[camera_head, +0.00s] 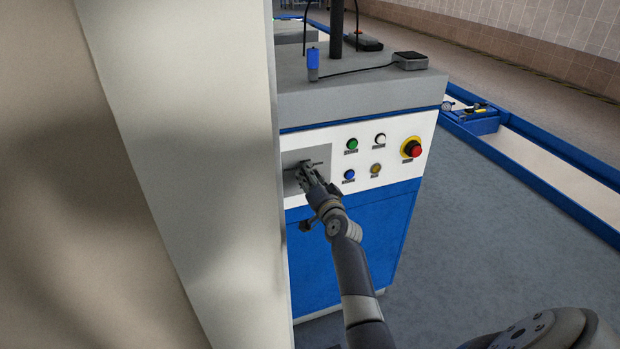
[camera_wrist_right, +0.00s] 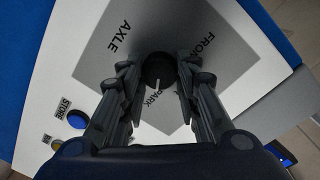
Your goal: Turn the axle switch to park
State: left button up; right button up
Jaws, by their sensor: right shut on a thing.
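The axle switch is a round black knob (camera_wrist_right: 158,68) on a grey plate (camera_wrist_right: 118,35) marked AXLE, FRONT and PARK. A white mark on the knob lies on the side toward the PARK lettering. My right gripper (camera_wrist_right: 157,76) has its fingers on both sides of the knob and is shut on it. In the head view my right gripper (camera_head: 307,175) is at the grey plate on the cabinet's white panel, and it hides the knob there. My left gripper is not in view.
The control cabinet (camera_head: 350,240) has green, white, blue and yellow buttons and a red emergency stop (camera_head: 412,149) right of my gripper. A large pale wall or post (camera_head: 185,150) blocks the left. Open floor (camera_head: 480,230) lies to the right.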

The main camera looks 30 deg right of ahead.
jog(key=o, duration=1.1)
jog(key=shift+c, duration=0.2)
jog(key=shift+s, duration=0.1)
jog(key=v, duration=1.1)
jog(key=shift+s, duration=0.4)
jog(key=shift+a, duration=0.1)
